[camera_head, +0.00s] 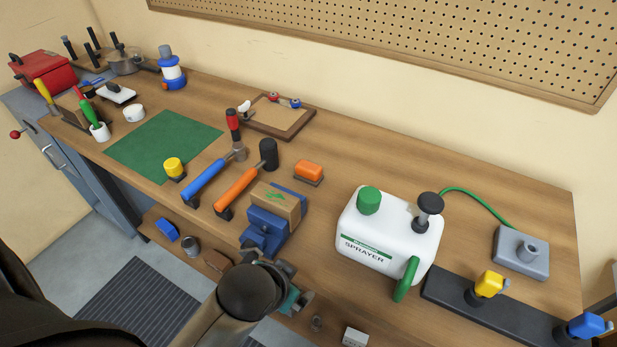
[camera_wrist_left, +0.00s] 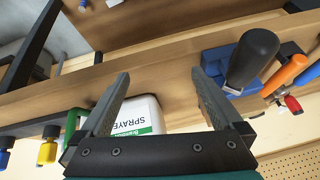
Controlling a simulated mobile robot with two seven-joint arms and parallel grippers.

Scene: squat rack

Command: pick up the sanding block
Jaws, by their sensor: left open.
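The sanding block, which looks to be the orange-topped block with a grey underside (camera_head: 309,171), lies on the workbench (camera_head: 330,140) right of the black-headed mallet (camera_head: 268,153) and behind the blue vise (camera_head: 262,232). I cannot make it out in the left wrist view. My left gripper (camera_head: 287,287) is at the bench's front edge, in front of the vise and well short of the block; my arm partly hides it. In the left wrist view its two fingers (camera_wrist_left: 160,78) are apart with nothing between them. My right gripper is not in view.
A wooden block (camera_head: 276,203) sits in the vise. A white sprayer (camera_head: 385,240) stands to the right, with a dark rack (camera_head: 450,292) beyond it. Blue-handled (camera_head: 205,180) and orange-handled hammers lie to the left. Bare bench lies behind the orange block.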

